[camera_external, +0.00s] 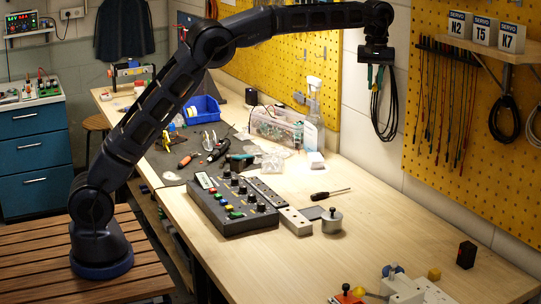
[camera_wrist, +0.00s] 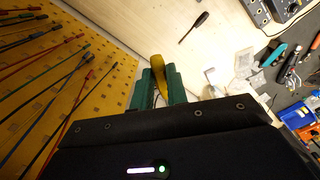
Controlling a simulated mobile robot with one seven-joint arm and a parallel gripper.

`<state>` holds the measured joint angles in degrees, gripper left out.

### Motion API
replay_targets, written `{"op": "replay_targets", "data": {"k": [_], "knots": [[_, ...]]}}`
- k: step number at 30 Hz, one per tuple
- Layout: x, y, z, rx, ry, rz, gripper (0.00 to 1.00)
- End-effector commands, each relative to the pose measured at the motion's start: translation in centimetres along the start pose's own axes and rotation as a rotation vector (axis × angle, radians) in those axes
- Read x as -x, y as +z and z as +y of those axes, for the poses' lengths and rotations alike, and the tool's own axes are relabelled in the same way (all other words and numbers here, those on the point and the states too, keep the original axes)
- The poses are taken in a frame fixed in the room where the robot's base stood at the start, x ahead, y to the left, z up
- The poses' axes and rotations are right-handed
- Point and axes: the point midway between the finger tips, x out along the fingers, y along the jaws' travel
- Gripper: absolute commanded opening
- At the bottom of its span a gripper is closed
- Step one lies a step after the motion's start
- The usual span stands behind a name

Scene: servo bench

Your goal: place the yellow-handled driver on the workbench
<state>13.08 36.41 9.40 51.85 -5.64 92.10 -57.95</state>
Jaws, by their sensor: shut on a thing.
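My gripper (camera_external: 376,72) is held high above the workbench (camera_external: 385,215), close to the wall. In the wrist view its green fingers (camera_wrist: 158,88) are shut on the yellow-handled driver (camera_wrist: 158,66). The yellow handle sticks out past the fingertips; the rest of the driver is hidden between the fingers and behind the gripper body. I cannot make out the driver in the external view. The pale wooden bench top also shows in the wrist view (camera_wrist: 180,30), below the gripper.
A dark-handled screwdriver (camera_external: 330,193) lies mid-bench near a control box (camera_external: 235,205) and a metal pot (camera_external: 332,221). Black cables (camera_external: 385,115) hang on the wall by my gripper. A yellow pegboard (camera_external: 480,190) is at right. The bench's right middle is mostly clear.

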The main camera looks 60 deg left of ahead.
Motion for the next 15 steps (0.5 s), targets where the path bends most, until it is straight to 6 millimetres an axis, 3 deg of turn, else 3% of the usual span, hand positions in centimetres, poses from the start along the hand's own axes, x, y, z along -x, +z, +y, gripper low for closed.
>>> {"op": "replay_targets", "data": {"k": [1, 6, 14, 15], "knots": [[0.0, 1.8, 0.8, -0.022, 0.0, 0.0, 0.0], [-0.1, 6.2, 2.5, -0.074, 0.0, 0.001, 0.0], [-0.1, 11.2, 4.1, -0.133, -0.001, 0.001, 0.0], [-1.3, 10.8, 3.9, -0.127, -0.005, 0.0, 0.0]]}}
